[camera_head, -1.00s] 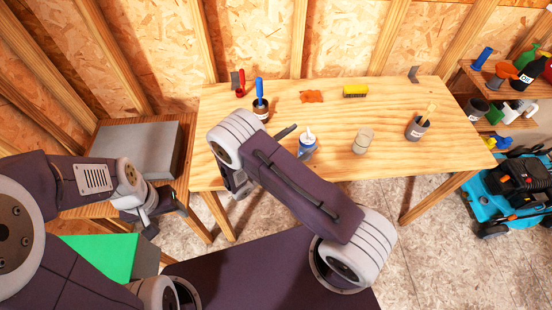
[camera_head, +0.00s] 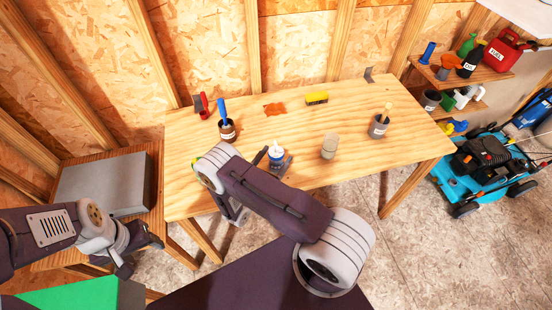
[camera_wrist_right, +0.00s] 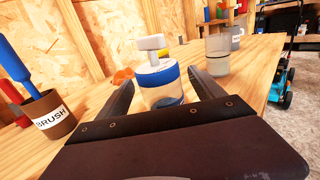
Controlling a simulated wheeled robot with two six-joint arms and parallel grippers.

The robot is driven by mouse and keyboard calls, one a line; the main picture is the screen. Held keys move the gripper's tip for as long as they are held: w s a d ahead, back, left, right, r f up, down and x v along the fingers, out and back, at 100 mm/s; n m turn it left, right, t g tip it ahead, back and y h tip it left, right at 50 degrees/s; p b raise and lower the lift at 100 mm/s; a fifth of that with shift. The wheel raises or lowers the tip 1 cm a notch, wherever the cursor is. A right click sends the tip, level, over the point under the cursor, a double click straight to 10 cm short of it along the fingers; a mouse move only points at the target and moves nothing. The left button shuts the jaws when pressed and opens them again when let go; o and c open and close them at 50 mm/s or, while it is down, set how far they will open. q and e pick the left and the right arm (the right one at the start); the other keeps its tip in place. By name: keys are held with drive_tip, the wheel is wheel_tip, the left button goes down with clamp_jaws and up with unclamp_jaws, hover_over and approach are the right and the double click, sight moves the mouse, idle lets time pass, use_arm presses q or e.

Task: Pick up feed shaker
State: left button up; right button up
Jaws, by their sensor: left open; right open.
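A clear and blue container with a white T-shaped top (camera_head: 276,153) stands upright on the wooden table (camera_head: 400,160); it also shows in the right wrist view (camera_wrist_right: 159,88). I read no label on it, but I take it to be the feed shaker. My right gripper (camera_wrist_right: 161,82) is open, with one finger on each side of it; I cannot tell if either touches it. In the head view my right arm partly covers the gripper (camera_head: 271,162). My left gripper (camera_head: 141,255) is open and empty, low at the left, away from the table.
A brown brush pot (camera_head: 228,131) stands left of the container. A blue mower (camera_head: 490,165) is right.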

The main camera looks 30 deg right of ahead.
sight(277, 149)
drive_tip(key=shift+w+d, duration=0.2)
drive_tip(key=shift+d, duration=0.25)
drive_tip(key=c, duration=1.6)
drive_tip(key=shift+r, duration=0.15)
drive_tip(key=shift+r, duration=0.6)
wheel_tip(277, 149, up, 3)
drive_tip(key=shift+s+f, duration=0.1)
drive_tip(key=s+d+r, duration=0.1)
drive_tip(key=s+r, duration=0.1)
drive_tip(key=s, duration=0.1)
drive_tip(key=s+d+r, duration=0.2)
drive_tip(key=s, duration=0.1)
drive_tip(key=s+d+r, duration=0.2)
drive_tip(key=s, duration=0.2)
drive_tip(key=shift+d+r, duration=0.1)
drive_tip(key=shift+r, duration=0.2)
drive_tip(key=shift+s, duration=0.1)
